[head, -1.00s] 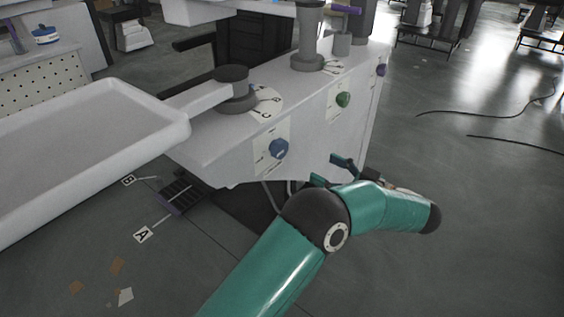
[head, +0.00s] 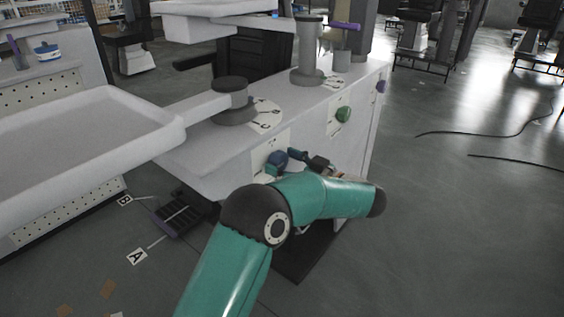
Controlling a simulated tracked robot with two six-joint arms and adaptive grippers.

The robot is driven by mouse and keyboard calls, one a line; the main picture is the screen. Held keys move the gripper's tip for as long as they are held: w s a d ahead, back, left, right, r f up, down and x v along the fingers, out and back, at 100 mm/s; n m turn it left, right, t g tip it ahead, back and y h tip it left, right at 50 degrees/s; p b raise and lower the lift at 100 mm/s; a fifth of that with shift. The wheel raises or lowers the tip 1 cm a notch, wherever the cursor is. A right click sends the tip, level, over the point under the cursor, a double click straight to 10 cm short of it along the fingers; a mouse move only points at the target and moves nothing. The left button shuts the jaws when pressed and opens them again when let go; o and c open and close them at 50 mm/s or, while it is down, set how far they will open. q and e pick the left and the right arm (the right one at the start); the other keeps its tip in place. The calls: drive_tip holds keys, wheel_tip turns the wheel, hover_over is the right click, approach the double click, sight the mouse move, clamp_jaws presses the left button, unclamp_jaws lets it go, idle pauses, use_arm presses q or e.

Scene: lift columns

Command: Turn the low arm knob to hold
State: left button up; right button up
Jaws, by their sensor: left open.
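A green knob (head: 343,114) sits on another plate further right. My left gripper (head: 285,162) is open, with its dark fingers close around or beside the blue knob. I cannot tell whether they touch it. My teal forearm hides the lower part of the plate and some of the gripper. The knob's pointer and setting are too small to read. My right gripper is not in view.
A grey pivot (head: 233,100) joins the low arm to the cabinet top (head: 280,92), with a taller column (head: 308,50) behind it. A pedal (head: 180,213) with A and B tags lies on the floor. Black cables (head: 480,134) lie on open floor at the right.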

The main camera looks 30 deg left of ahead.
use_arm(q)
drive_tip(key=shift+c, duration=0.2)
drive_tip(key=c, duration=1.1)
drive_tip(key=shift+a, duration=0.15)
